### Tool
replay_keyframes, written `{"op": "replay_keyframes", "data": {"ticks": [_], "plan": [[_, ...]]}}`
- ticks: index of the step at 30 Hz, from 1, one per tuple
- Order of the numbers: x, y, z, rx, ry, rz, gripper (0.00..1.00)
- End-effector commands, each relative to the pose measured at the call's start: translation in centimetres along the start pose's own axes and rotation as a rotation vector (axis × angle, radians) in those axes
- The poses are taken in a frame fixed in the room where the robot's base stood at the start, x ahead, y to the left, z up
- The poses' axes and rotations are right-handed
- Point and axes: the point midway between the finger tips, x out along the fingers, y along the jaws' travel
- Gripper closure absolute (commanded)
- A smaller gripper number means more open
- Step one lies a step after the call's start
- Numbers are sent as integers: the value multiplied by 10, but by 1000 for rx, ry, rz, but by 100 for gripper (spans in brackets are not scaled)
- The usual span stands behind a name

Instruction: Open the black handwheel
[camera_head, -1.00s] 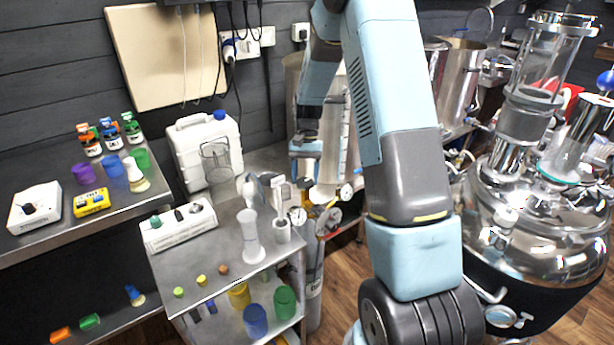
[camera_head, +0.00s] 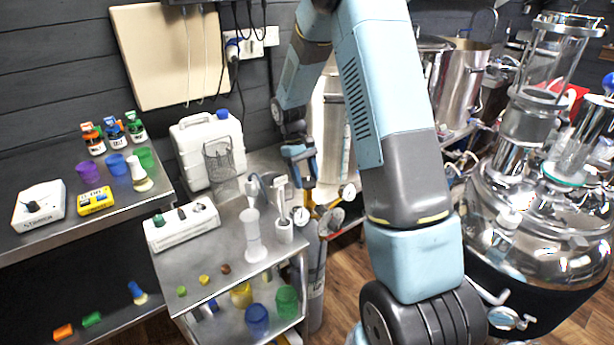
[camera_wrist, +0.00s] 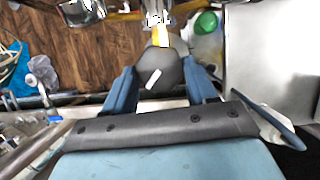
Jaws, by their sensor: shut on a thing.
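The black handwheel (camera_wrist: 158,68) is a dark, rounded knob with a white mark on its face, in the middle of the wrist view. My gripper (camera_wrist: 160,90) has one blue finger on each side of it and is shut on it. In the head view my gripper (camera_head: 300,160) points down behind the small steel cart, above the gauges and brass fittings of a gas cylinder. I cannot make out the handwheel in the head view; the gripper seems to hide it.
Gauges (camera_head: 348,192) sit just right of the gripper. A large steel vessel (camera_head: 545,225) stands at the right.

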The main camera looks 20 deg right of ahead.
Motion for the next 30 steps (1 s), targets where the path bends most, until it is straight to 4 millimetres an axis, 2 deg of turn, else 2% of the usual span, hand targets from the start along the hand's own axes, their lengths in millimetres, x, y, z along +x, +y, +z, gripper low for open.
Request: {"op": "replay_keyframes", "data": {"ticks": [18,19,26,30], "plan": [[1,1,0,-38,1,18,74],[1,1,0,-38,1,18,42],[1,1,0,-38,0,17,19],[1,0,0,-38,-1,16,19]]}}
